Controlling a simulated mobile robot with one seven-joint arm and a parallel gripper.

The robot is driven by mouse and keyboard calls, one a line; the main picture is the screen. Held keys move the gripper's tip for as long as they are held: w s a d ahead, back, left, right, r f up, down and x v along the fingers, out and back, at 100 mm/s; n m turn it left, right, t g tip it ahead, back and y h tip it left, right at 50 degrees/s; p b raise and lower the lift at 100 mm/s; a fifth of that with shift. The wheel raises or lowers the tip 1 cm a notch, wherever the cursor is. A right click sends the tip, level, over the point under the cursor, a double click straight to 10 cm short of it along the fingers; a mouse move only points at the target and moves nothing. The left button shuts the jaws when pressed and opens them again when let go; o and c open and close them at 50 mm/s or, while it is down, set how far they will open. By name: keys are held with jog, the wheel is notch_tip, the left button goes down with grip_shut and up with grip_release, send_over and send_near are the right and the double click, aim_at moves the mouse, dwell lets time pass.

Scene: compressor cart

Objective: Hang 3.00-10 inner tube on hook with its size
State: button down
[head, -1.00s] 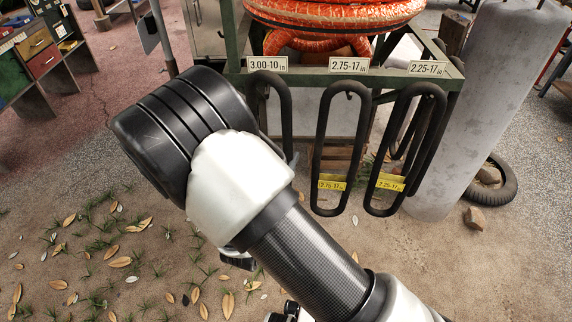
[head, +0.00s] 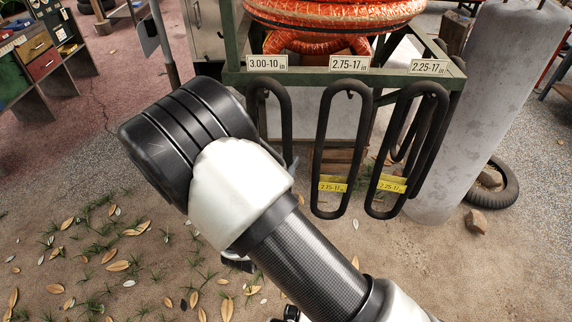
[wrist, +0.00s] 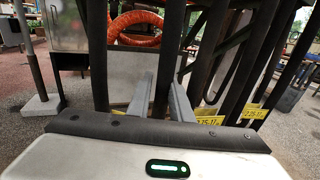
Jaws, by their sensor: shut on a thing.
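The black inner tube (head: 286,122) is a long narrow loop, upright below the 3.00-10 sign (head: 267,63) at the rack's left. Its top is level with the tip of a hook (head: 265,94); I cannot tell whether it rests on it. My arm hides its lower part and any tag. In the wrist view, my gripper (wrist: 163,95) has its two grey fingers on either side of a black tube strand (wrist: 165,55). Another strand (wrist: 97,55) stands left of the fingers.
Tubes tagged 2.75-17 (head: 318,150) and 2.25-17 (head: 379,165) hang close by on the right under matching signs. Orange-wrapped tires (head: 335,12) lie on the green rack (head: 400,79). A grey cylinder (head: 475,110) stands right. Leafy ground at left is open.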

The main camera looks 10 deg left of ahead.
jog(key=c, duration=1.5)
grip_release()
jog(key=s, duration=0.5)
jog(key=s+a+p, duration=0.1)
jog(key=s, duration=0.5)
jog(key=s+p, duration=0.1)
jog(key=s, duration=0.5)
jog(key=shift+s+a, duration=0.2)
jog(key=shift+a, duration=0.1)
